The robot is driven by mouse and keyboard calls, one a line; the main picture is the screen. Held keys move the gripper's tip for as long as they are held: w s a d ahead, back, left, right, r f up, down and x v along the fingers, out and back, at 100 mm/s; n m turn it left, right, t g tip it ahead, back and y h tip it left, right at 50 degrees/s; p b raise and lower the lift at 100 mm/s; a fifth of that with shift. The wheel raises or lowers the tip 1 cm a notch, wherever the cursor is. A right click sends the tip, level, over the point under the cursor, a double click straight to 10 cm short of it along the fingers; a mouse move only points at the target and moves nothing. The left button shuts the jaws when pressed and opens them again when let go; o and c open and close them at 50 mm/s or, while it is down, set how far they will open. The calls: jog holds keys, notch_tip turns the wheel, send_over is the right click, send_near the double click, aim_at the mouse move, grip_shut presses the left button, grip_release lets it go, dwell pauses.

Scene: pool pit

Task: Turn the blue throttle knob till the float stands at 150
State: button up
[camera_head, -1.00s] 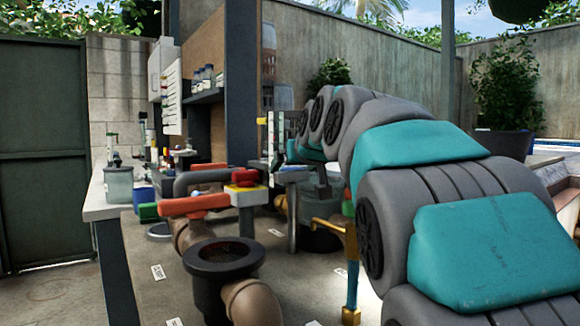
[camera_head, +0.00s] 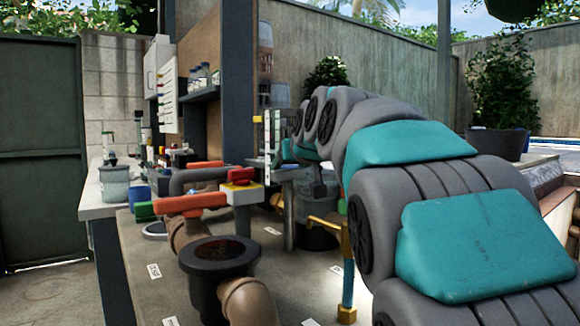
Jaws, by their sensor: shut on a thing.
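My grey and teal arm reaches from the lower right toward the back middle. The gauge is too small here for me to read the float or any number. I cannot make out my gripper's fingers; the arm's far links and the fittings around them hide that place. I cannot pick out the blue throttle knob either.
A black flanged pipe (camera_head: 219,259) stands on the grey bench top in front. Behind it are an orange lever handle (camera_head: 190,203) and a red-and-yellow fitting (camera_head: 241,182). A brass pipe fitting (camera_head: 343,240) stands close to my arm. A glass jar (camera_head: 115,184) sits at left.

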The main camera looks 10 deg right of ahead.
jog(key=shift+c, duration=0.5)
jog(key=shift+a+r+m+h+p, duration=0.2)
jog(key=shift+m+h+p, duration=0.4)
jog(key=shift+h+p, duration=0.4)
jog(key=shift+f+m+h+p, duration=0.1)
jog(key=shift+m+h+p, duration=0.6)
jog(key=shift+m+h, duration=0.15)
jog(key=shift+a+f+m+g+h, duration=0.1)
jog(key=shift+m+g+h, duration=0.2)
jog(key=shift+m+h, duration=0.55)
jog(key=o, duration=1.4)
jog(key=shift+c, duration=0.2)
